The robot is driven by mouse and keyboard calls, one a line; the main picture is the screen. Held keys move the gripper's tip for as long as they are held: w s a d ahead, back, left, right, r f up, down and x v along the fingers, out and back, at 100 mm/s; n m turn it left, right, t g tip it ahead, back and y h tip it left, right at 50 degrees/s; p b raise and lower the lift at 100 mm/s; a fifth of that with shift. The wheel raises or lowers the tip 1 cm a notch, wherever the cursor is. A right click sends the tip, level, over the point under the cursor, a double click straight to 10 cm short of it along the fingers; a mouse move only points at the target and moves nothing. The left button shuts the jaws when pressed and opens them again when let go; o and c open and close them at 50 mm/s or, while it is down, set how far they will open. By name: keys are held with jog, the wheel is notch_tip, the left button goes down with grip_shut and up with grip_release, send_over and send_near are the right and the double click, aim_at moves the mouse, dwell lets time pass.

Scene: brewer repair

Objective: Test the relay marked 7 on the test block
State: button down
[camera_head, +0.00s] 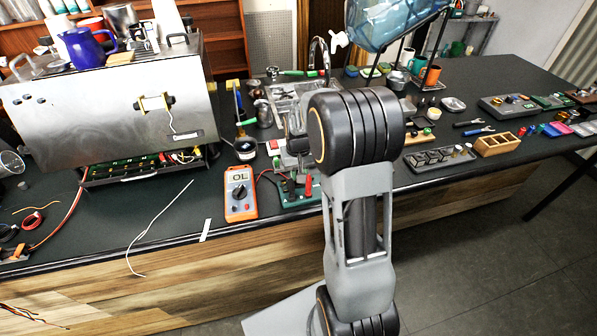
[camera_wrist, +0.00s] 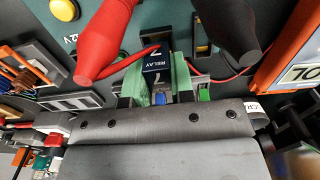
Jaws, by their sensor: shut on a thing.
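The relay marked 7 (camera_wrist: 157,62) is a small dark block with "RELAY 7" on its label, in the middle of the wrist view. My gripper (camera_wrist: 157,84) is shut on it, with a green finger pad on each side. The relay is at the test block, a dark green board (camera_wrist: 150,18); I cannot tell whether it is fully seated. The test block (camera_head: 296,200) is partly hidden by my arm in the head view. A red probe (camera_wrist: 103,38) and a black probe (camera_wrist: 240,30) stand close on either side of the relay.
An orange multimeter (camera_head: 240,193) reading OL lies just left of the test block. A steel brewer (camera_head: 110,100) with an open drawer of electronics stands at the left. A wooden tray (camera_head: 497,144) and a grey slotted holder (camera_head: 440,158) are at the right.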

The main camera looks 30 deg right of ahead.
jog(key=shift+f+b, duration=0.45)
jog(key=shift+f, duration=0.15)
dwell(1.6)
jog(key=shift+r, duration=0.1)
dwell(2.1)
jog(key=shift+r+p, duration=1.85)
jog(key=shift+r, duration=0.55)
